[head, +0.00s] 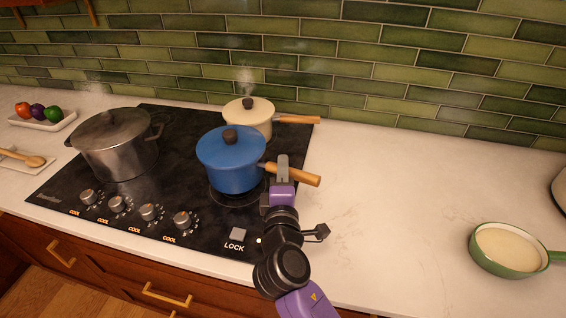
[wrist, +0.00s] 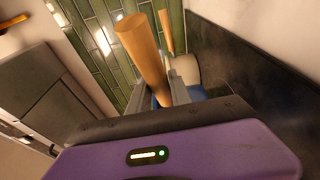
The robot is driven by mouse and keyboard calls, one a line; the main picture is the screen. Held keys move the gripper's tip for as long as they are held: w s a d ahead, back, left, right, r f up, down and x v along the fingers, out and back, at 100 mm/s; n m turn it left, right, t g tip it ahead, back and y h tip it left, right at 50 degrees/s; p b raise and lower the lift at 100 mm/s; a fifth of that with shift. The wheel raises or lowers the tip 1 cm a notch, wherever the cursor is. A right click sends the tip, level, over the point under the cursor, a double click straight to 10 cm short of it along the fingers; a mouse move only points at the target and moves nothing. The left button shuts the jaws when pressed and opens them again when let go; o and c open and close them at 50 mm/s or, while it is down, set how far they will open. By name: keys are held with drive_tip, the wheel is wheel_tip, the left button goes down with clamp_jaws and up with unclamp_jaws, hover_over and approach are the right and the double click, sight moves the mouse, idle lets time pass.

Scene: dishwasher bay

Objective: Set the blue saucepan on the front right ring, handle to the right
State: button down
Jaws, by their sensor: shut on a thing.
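The blue saucepan (head: 226,165), with its dark-knobbed lid on, is upright over the front right ring (head: 237,202). Part of the ring's outline shows below its base; I cannot tell whether the base touches the hob. Its wooden handle (head: 305,178) points right and slightly toward the front edge. My gripper (head: 281,170) is shut on this handle, to the right of the pan body. In the wrist view the handle (wrist: 145,55) rises between the fingers, and only slivers of the blue pan show behind them.
A lidded cream pan (head: 249,115) steams close behind, its wooden handle pointing right. A large steel pot (head: 115,148) stands on the left of the hob (head: 178,180). Several knobs line the front. The counter (head: 390,200) to the right is clear up to a green pan (head: 508,250).

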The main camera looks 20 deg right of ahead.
drive_tip(key=shift+f, duration=1.7)
drive_tip(key=shift+b, duration=0.3)
drive_tip(key=shift+f, duration=0.2)
drive_tip(key=c, duration=1.2)
unclamp_jaws()
drive_tip(key=shift+f, duration=0.15)
drive_tip(key=b+v, duration=0.2)
drive_tip(key=v, duration=1)
